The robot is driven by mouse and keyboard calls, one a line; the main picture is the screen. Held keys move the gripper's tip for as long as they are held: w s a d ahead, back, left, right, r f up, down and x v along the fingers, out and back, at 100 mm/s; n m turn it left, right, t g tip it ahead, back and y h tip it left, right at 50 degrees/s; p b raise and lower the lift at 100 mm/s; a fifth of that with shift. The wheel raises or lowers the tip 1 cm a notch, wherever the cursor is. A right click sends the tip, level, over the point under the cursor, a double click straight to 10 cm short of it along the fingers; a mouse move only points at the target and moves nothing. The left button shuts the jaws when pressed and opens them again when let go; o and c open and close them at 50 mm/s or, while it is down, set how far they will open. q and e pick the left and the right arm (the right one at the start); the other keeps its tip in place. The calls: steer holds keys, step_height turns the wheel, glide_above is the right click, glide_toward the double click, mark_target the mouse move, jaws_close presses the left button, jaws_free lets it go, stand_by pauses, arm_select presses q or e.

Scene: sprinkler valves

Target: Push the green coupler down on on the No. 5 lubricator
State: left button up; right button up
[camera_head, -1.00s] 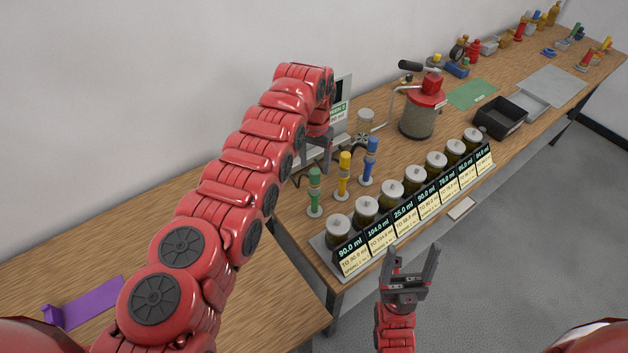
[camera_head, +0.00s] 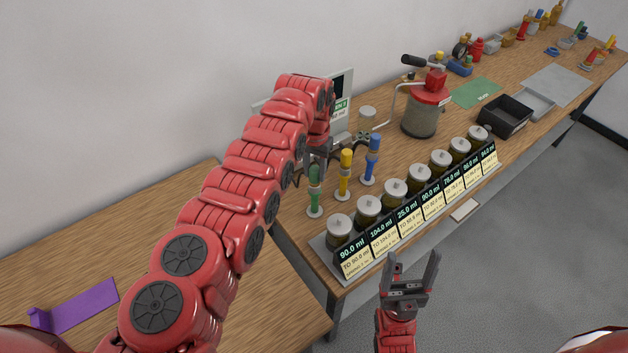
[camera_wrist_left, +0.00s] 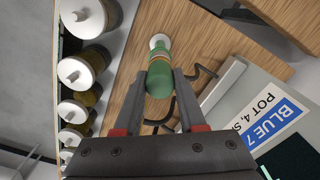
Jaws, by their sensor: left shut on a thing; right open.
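The green coupler (camera_head: 314,187) stands upright on its pale round base on the bench, beside a yellow one (camera_head: 344,174) and a blue one (camera_head: 370,158). My left gripper (camera_head: 317,163) is shut on the green coupler's upper part. The left wrist view shows the coupler (camera_wrist_left: 159,72) between the two fingertips (camera_wrist_left: 161,82). The lubricators are a row of jars with pale lids (camera_head: 395,187) in a rack with ml readouts and cards. I cannot read which is No. 5. My right gripper (camera_head: 411,274) is open and empty in front of the rack.
A red-topped pot with a handle (camera_head: 427,105) stands behind the rack. A black tray (camera_head: 503,115) and a green mat (camera_head: 476,92) lie to the right. A screen (camera_head: 341,107) is partly hidden by my left arm. A purple object (camera_head: 85,307) lies at the lower left.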

arm_select(q)
jaws_close()
steer(key=shift+r+p, duration=0.35)
steer(key=shift+r, duration=0.3)
step_height(320, 180, up, 2)
